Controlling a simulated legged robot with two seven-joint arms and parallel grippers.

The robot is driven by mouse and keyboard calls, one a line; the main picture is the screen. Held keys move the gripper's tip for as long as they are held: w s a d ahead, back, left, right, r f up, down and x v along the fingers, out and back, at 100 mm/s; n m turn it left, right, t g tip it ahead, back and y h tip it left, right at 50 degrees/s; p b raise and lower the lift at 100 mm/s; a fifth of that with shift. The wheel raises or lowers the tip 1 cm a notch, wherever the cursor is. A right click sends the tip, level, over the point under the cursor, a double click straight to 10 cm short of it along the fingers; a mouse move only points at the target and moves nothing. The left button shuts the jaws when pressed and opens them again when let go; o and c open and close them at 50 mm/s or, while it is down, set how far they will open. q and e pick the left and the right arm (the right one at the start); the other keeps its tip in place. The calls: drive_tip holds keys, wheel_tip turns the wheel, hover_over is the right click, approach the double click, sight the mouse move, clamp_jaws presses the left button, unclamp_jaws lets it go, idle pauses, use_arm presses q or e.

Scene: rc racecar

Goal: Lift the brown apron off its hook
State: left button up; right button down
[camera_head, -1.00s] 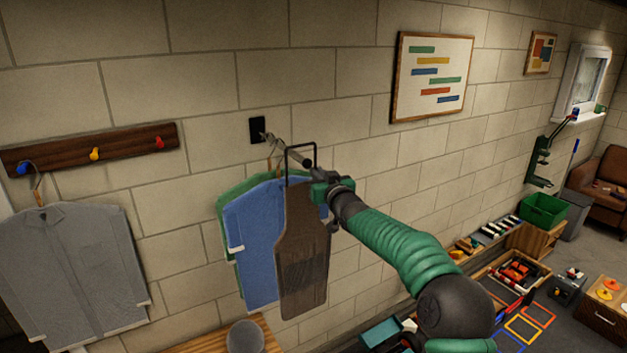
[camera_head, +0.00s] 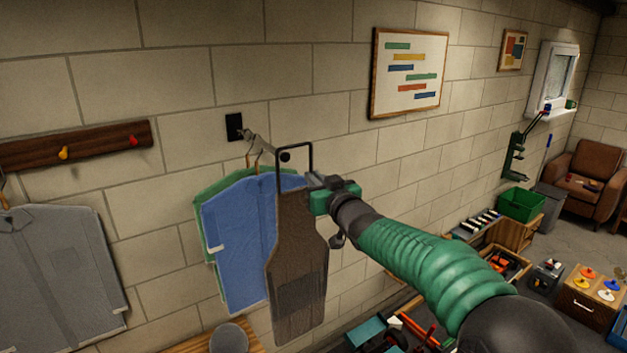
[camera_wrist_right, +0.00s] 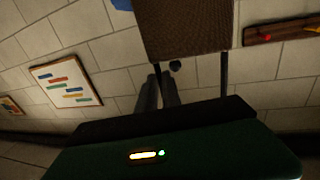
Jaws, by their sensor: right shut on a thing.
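The brown apron (camera_head: 297,265) hangs upright, with a stiff black neck loop (camera_head: 295,145) at its top. My right gripper (camera_head: 318,184) is shut on the apron at its upper right edge, by the foot of the loop. The metal hook (camera_head: 258,142) sticks out from a black wall plate, and its round dark end shows between the loop's sides. The loop's top bar sits above that end; whether the loop is clear of it I cannot tell. My left gripper is out of view.
A blue garment (camera_head: 238,245) and a green one (camera_head: 203,205) hang on the hook behind the apron. A grey shirt (camera_head: 60,270) hangs at the left under a peg rail (camera_head: 85,147). A grey cylinder (camera_head: 229,340) stands below.

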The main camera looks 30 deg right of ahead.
drive_tip(key=shift+r+p, duration=0.35)
drive_tip(key=shift+r, duration=0.3)
drive_tip(key=s+p, duration=0.4)
drive_tip(key=s, duration=0.5)
idle(0.4)
drive_tip(key=shift+f, duration=0.1)
